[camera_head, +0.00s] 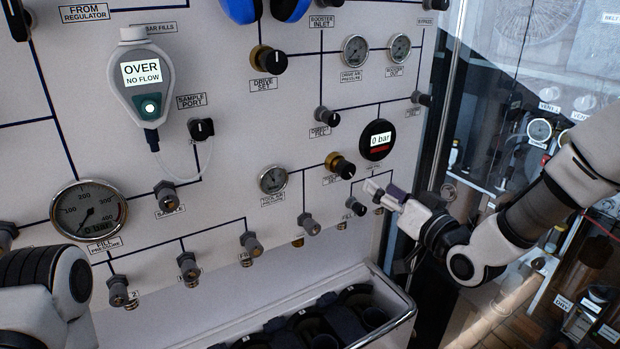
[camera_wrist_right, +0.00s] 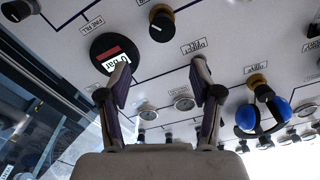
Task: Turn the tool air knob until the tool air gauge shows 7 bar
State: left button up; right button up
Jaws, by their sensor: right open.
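The likely tool air knob (camera_head: 341,165) is black with a brass collar, on the panel's lower right; its label is hard to read. It also shows at the top of the upside-down right wrist view (camera_wrist_right: 161,22). The likely tool air gauge (camera_head: 272,180) is a small round dial left of that knob; its reading is too small to tell. My right gripper (camera_head: 378,194) is open and empty, below and right of the knob, apart from it. Its two spread fingers show in the wrist view (camera_wrist_right: 160,64). My left gripper is out of view; only my left arm shows at lower left.
A black round display (camera_head: 377,139) reading 0 bar is right of the knob. Small valve knobs (camera_head: 309,224) and (camera_head: 355,206) sit below. A metal-railed rack (camera_head: 392,328) stands under the panel. A glass partition and another panel are at right.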

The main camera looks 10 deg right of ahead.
aim_at(349, 172)
jog(key=w+a+n+p, duration=0.1)
jog(key=n, duration=0.1)
jog(key=w+a+n+p, duration=0.1)
jog(key=w+n+p, duration=0.1)
jog(key=n, duration=0.1)
jog(key=w+a+n+p, duration=0.1)
jog(key=n+p, duration=0.1)
jog(key=n, duration=0.1)
jog(key=shift+w+f+h, duration=0.2)
jog(key=shift+h, duration=0.1)
jog(key=p+x, duration=0.1)
jog(key=x, duration=0.2)
jog(key=p+x, duration=0.1)
jog(key=x, duration=0.2)
jog(key=shift+w+d+f+p, duration=0.1)
jog(key=shift+w+d+p, duration=0.05)
jog(key=shift+w+p, duration=0.2)
jog(key=shift+w+f, duration=0.1)
jog(key=shift+w, duration=0.05)
jog(key=c, duration=1.2)
